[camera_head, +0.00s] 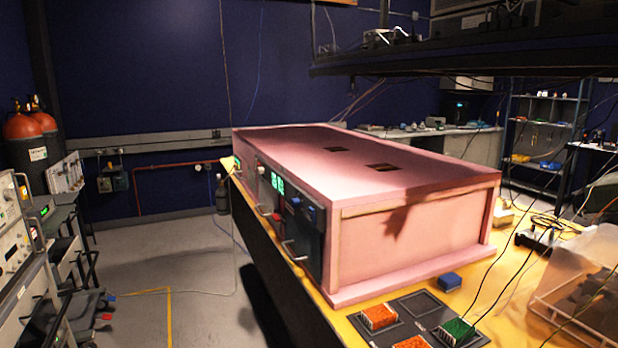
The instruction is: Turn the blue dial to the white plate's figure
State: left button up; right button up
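The pink foam enclosure (390,165) stands on a yellow-topped table. Its front panel (305,245) faces left and shows at a steep angle, with handles, green lit displays (277,183) and a small red part (295,202). A small blue part (309,211) sits near the panel's upper right end. It may be the blue dial, but its shape and setting are too small to tell. I cannot make out a white plate or its figure. Neither of my grippers is in view.
A black tray (408,306) with orange and green pieces lies at the table's near end, beside a small blue block (449,281). A clear bin (575,290) and loose cables are at the right. Instrument racks (20,260) stand at the left. The floor between is mostly open.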

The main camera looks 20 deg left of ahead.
aim_at(295, 202)
jog(key=i+j, duration=0.2)
jog(key=j, duration=0.15)
jog(key=i+j+z, duration=0.1)
jog(key=i+j, duration=0.15)
jog(key=j, duration=0.15)
jog(key=i+j, duration=0.2)
jog(key=j, duration=0.15)
jog(key=i+j, duration=0.2)
jog(key=j, duration=0.2)
jog(key=i+j+z, duration=0.1)
jog(key=i+j, duration=0.15)
jog(key=j, duration=0.15)
